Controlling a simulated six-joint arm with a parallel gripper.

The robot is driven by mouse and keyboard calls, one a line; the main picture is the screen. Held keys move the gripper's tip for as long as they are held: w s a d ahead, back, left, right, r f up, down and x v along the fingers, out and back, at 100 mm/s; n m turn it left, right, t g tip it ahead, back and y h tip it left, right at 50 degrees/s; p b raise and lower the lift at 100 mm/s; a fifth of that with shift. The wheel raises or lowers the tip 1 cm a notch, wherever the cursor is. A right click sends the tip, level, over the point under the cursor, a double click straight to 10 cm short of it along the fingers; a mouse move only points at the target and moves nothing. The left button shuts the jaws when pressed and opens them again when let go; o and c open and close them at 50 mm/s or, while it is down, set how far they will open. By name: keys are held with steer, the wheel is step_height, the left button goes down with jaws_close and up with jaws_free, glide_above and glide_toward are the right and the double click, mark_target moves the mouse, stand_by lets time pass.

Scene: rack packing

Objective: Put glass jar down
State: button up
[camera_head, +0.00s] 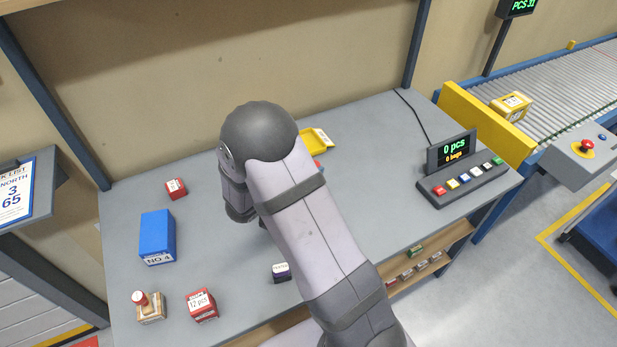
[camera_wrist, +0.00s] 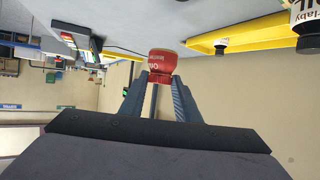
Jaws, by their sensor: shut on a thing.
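In the wrist view, my gripper (camera_wrist: 160,80) is shut on a small red jar with white lettering (camera_wrist: 161,63), which I take to be the glass jar. It is held between the two fingertips near the grey table top (camera_wrist: 130,18). The wrist view is upside down, and I cannot tell whether the jar touches the table. In the head view, my arm hides the gripper and most of what it holds. A small red patch (camera_head: 318,165) shows beside the arm, perhaps part of the jar.
A yellow tray (camera_head: 322,141) lies behind my arm. A button console (camera_head: 460,182) stands right. Table between arm and console is clear.

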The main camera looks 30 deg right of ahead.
steer(key=shift+r, duration=0.35)
steer(key=w+a+f+n+t+y+b, duration=0.15)
steer(key=w+a+b, duration=0.25)
steer(key=w+a, duration=0.55)
steer(key=w+a+f+n+t+y+b, duration=0.15)
steer(key=w+a+n+b, duration=0.35)
steer(key=a, duration=0.8)
steer(key=w+a+r+n+t+y+b, duration=0.1)
steer(key=a+r+t+y+b, duration=0.15)
steer(key=a, duration=1.15)
steer(key=a+r+n+t+y+b, duration=0.1)
steer(key=a+n+y+b, duration=0.15)
steer(key=a, duration=1.05)
steer(key=shift+m, duration=0.5)
steer(key=shift+w+a+f+b, duration=0.1)
steer(key=shift+f+b, duration=0.05)
steer(key=shift+f, duration=2.4)
steer(key=shift+w+f+b, duration=0.1)
steer(key=shift+f+b, duration=0.05)
steer(key=shift+f, duration=2.4)
steer(key=shift+s+f, duration=0.1)
